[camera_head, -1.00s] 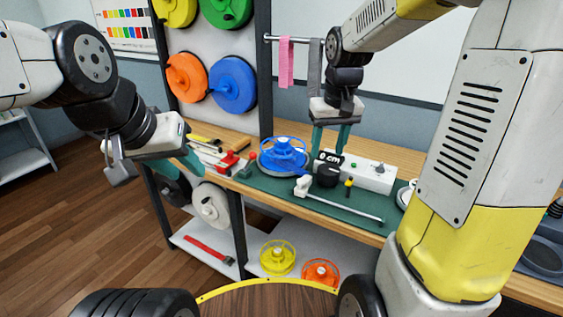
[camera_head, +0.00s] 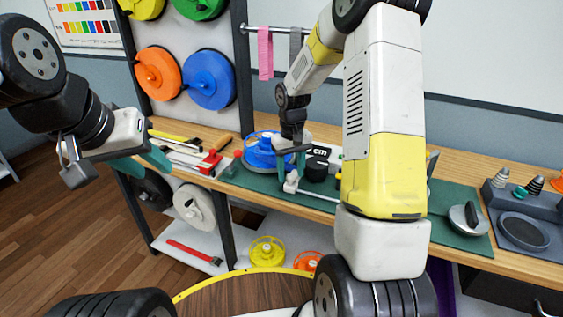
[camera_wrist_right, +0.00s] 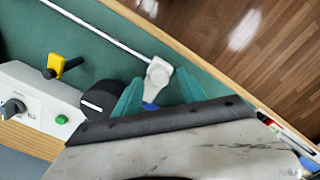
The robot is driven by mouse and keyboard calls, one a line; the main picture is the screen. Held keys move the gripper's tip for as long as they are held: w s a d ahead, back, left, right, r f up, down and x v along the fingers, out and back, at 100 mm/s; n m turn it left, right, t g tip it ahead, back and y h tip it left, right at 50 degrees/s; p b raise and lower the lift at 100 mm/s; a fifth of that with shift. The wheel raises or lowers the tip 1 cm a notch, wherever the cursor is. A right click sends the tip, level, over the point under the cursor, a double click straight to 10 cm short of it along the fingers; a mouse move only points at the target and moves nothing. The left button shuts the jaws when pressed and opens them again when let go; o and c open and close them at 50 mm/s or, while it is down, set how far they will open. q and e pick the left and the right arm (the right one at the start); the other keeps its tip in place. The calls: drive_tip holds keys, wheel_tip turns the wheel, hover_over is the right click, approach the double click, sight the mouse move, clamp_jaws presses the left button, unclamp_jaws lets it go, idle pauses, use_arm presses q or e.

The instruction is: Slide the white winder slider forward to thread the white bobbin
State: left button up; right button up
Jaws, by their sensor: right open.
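The white winder slider (camera_head: 291,185) is a small knob at the left end of a thin metal rod on the green mat. In the right wrist view the slider (camera_wrist_right: 158,72) lies between the teal fingertips of my right gripper (camera_wrist_right: 157,95), which is open around it; I cannot tell whether they touch. In the head view my right gripper (camera_head: 290,164) is at the slider, in front of a blue spool (camera_head: 262,150). A white reel (camera_head: 193,204) hangs low on the rack; no other white bobbin shows clearly. My left gripper (camera_head: 142,162) is open and empty, left of the bench.
A black knob (camera_wrist_right: 98,100) and a yellow-tipped lever (camera_wrist_right: 60,65) are close to my right gripper. Tools and a red clamp (camera_head: 210,161) lie left of the blue spool. My right arm hides part of the mat. A grey tray (camera_head: 523,230) is at right.

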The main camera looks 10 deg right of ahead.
drive_tip(key=shift+f, duration=0.35)
clamp_jaws()
idle(1.2)
